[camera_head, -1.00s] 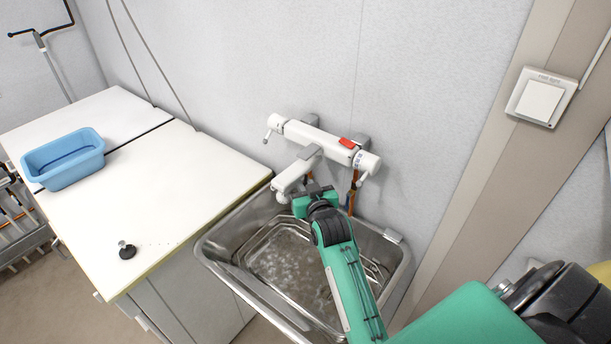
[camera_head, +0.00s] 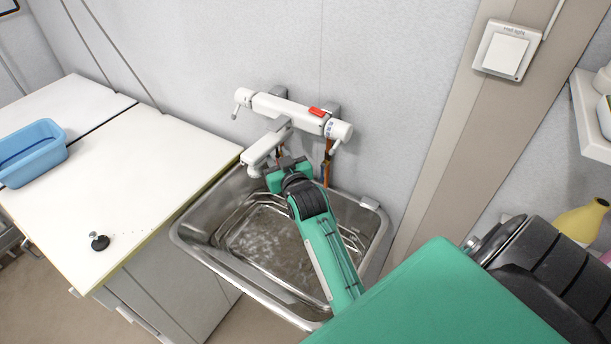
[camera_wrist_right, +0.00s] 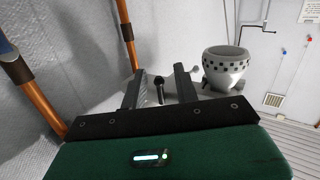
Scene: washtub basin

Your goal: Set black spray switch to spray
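The white wall faucet (camera_head: 292,109) has a spout (camera_head: 262,150) that reaches out over the metal sink. My right gripper (camera_head: 284,166) is beside the spout's outer end, just under the faucet body. In the right wrist view a small black lever, apparently the spray switch (camera_wrist_right: 160,90), shows between the two dark fingers of my right gripper (camera_wrist_right: 160,84). The fingers are apart, with visible gaps on both sides of the lever. A white cup-shaped nozzle (camera_wrist_right: 226,69) with a checkered band is right of the fingers. The head view hides the switch. My left gripper is not in view.
The metal sink (camera_head: 190,238) lies below my right arm. Orange-brown pipes (camera_wrist_right: 38,98) stand close at left in the wrist view. A white counter (camera_head: 150,165) with a blue tub (camera_head: 30,158) and black plug (camera_head: 99,242) is left. A wall switch (camera_head: 505,51) is right.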

